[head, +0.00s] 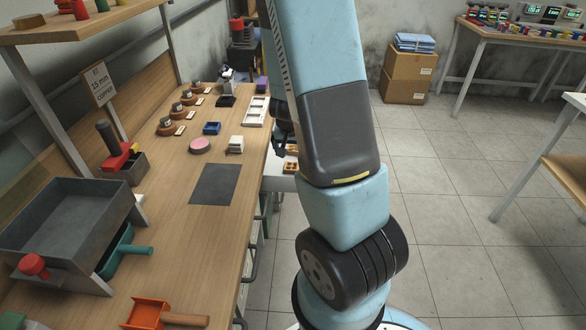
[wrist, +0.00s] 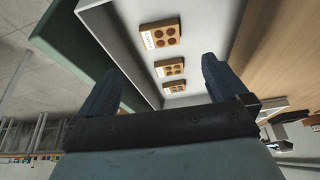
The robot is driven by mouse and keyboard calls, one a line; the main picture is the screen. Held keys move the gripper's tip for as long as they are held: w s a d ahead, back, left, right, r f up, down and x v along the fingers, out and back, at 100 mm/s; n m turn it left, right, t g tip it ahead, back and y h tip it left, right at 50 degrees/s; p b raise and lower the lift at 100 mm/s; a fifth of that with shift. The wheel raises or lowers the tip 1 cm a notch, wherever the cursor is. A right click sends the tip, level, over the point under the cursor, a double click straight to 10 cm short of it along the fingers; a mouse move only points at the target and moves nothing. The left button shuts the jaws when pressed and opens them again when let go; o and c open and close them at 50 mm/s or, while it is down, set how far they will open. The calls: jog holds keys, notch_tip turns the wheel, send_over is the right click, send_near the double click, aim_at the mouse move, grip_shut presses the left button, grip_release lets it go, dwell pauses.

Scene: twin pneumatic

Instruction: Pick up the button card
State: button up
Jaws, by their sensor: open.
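Three button cards lie in a row in a white open drawer (wrist: 129,30). Each is tan with several round brown buttons and a white label at one end. In the wrist view the nearest-looking, largest card (wrist: 160,34) is at the top, the middle card (wrist: 170,68) below it, and the smallest card (wrist: 174,87) lowest. My gripper (wrist: 160,66) is open and empty, its two dark fingers apart on either side of the row in the picture. In the head view two cards, one at the lower place (head: 291,167), show beside my arm, which hides part of the drawer.
The drawer has a green front (wrist: 75,45) and sits beside the wooden bench (head: 170,235). The bench holds a dark mat (head: 215,184), a pink disc (head: 200,146), a white tray (head: 257,110) and a grey bin (head: 65,215). Tiled floor is open at right.

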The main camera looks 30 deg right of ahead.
jog(key=shift+x, duration=6.55)
jog(key=shift+w, duration=0.1)
jog(key=shift+c, duration=0.4)
jog(key=c, duration=0.9)
jog(key=shift+r, duration=0.15)
jog(key=shift+c, duration=0.2)
